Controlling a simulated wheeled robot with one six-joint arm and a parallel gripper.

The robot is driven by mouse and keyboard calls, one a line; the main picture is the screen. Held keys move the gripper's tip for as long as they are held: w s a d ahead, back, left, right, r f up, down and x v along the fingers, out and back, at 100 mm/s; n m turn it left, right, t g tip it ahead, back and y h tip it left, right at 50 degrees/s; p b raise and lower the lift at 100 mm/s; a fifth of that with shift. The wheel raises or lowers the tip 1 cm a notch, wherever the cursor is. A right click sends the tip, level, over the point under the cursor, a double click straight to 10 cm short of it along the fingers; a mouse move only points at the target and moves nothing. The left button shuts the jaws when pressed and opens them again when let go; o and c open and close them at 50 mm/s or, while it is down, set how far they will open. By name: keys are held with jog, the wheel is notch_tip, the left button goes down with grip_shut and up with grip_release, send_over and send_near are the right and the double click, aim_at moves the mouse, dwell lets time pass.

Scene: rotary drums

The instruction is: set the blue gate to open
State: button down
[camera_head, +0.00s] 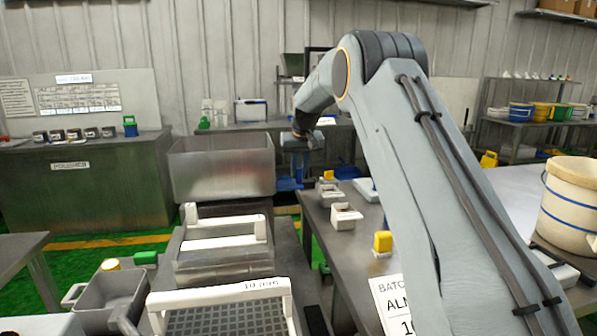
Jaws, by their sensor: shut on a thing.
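My arm reaches from the right foreground to the back middle. My gripper (300,166) points down at its far end and is small in the picture. It is shut at a blue piece (288,184) that shows just below it, which looks like the blue gate. The fingertips are too small to make out, and I cannot tell the gate's position. Another small blue part (373,190) stands on the table at right, partly behind my arm.
A cream bucket (573,205) stands at far right. A green-floored aisle (120,252) is open at left.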

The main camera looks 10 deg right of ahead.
jog(key=d, duration=0.6)
jog(key=shift+p, duration=0.3)
jog(key=shift+d+r, duration=0.1)
jog(key=shift+d, duration=0.05)
jog(key=c, duration=1.6)
grip_release()
jog(key=shift+d, duration=0.25)
jog(key=shift+c, duration=0.2)
jog(key=shift+a, duration=0.3)
jog(key=v, duration=0.7)
jog(key=shift+s+r+b, duration=0.2)
jog(key=shift+r+b, duration=0.1)
jog(key=shift+b, duration=0.15)
